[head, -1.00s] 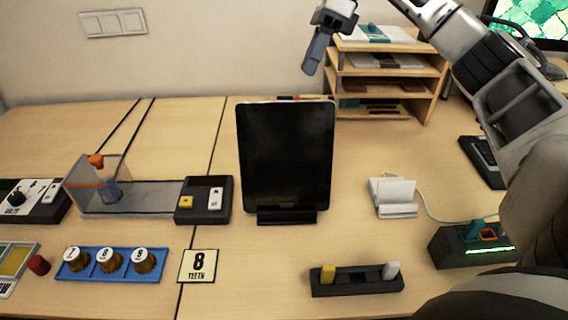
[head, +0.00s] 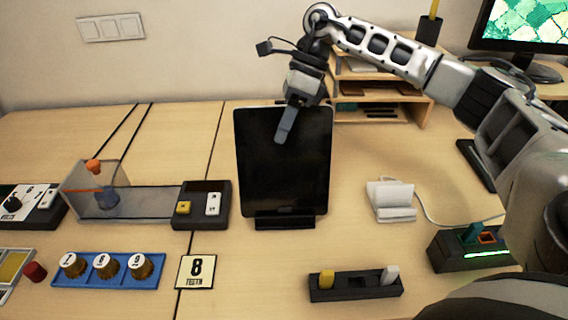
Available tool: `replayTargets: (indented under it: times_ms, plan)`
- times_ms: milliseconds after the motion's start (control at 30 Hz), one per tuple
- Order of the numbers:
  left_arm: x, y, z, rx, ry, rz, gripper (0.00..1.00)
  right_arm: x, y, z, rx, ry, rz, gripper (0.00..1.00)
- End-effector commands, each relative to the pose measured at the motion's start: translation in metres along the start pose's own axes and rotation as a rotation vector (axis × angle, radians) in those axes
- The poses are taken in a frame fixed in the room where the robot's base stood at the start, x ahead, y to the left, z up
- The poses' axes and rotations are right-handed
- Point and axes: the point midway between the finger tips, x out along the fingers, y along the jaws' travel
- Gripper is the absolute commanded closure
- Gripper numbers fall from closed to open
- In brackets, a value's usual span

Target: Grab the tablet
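The black tablet (head: 283,180) with a thin silver edge stands upright, leaning slightly back, in a black stand (head: 285,222) near the middle of the table. My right gripper (head: 286,128) reaches in from the right, and one finger shows in front of the tablet's upper part. The other finger is hidden, perhaps behind the tablet or in line with the first. I cannot tell whether the finger touches the screen. My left gripper is not in view.
A wooden shelf (head: 425,98) stands behind on the right. A white dock (head: 391,200) with a cable is right of the tablet. A black control box (head: 202,205) is to the left. A black tray (head: 356,286) with yellow and white pegs lies in front right.

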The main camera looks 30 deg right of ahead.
Motion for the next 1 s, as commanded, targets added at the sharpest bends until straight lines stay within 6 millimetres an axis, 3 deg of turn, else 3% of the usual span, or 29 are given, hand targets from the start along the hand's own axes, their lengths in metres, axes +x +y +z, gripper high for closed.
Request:
replayTargets:
  times_ms: [433,567,1000]
  plan:
    - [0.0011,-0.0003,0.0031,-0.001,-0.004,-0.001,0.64,0.0016,-0.0006,-0.0007,-0.001,0.001,0.0,0.63]
    - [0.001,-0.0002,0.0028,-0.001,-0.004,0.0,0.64,0.0013,-0.0005,-0.0006,-0.001,0.001,0.0,0.99]
    - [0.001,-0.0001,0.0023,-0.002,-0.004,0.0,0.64,0.0016,-0.0006,-0.0008,0.0,0.002,0.0,1.0]
